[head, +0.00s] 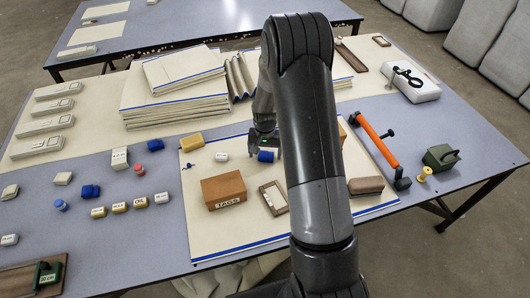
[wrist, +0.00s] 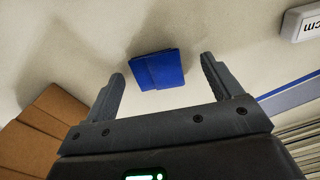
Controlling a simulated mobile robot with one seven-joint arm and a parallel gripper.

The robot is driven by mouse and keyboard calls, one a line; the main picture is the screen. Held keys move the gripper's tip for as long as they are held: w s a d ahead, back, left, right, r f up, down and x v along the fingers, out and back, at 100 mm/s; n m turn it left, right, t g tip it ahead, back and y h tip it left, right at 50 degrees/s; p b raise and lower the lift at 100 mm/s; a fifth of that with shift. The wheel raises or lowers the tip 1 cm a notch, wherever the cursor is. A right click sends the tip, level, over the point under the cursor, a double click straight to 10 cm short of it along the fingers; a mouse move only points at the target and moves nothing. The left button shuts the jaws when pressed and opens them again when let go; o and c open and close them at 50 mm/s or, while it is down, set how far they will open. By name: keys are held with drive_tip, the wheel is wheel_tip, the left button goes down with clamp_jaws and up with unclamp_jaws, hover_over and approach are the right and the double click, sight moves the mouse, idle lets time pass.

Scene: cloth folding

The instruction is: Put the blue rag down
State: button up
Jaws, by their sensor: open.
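The blue rag (head: 265,156) is a small folded blue piece lying on the cream cloth (head: 225,235) with blue edges. In the wrist view the rag (wrist: 158,72) lies beyond and between my fingertips, with a gap on each side. My gripper (head: 264,146) is open and empty above the rag in the head view. Its two dark fingers (wrist: 162,75) show spread in the wrist view. My arm hides part of the cloth to the right in the head view.
A brown box marked TAGS (head: 223,189), a small frame (head: 273,197) and a white block (head: 221,157) are near the rag. Stacked folded cloths (head: 175,105) stand behind. An orange-handled tool (head: 377,145) lies right. Another blue item (head: 90,191) sits left.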

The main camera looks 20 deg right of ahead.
sight(265, 155)
wheel_tip(265, 155, up, 12)
drive_tip(key=r, duration=0.1)
drive_tip(key=s+a+r+n+t, duration=0.1)
drive_tip(key=s+r, duration=0.5)
drive_tip(key=r, duration=0.2)
drive_tip(key=s+a+r+n+t, duration=0.1)
drive_tip(key=s+a+r+t, duration=0.1)
drive_tip(key=s+r, duration=0.55)
drive_tip(key=s+r+n+t, duration=0.1)
drive_tip(key=s+r, duration=0.2)
drive_tip(key=s, duration=0.5)
drive_tip(key=s+a+r+n+t, duration=0.1)
drive_tip(key=s+r, duration=0.3)
drive_tip(key=s, duration=0.4)
drive_tip(key=shift+a+r+t, duration=0.2)
drive_tip(key=shift+a+t, duration=0.05)
drive_tip(key=shift+t, duration=0.05)
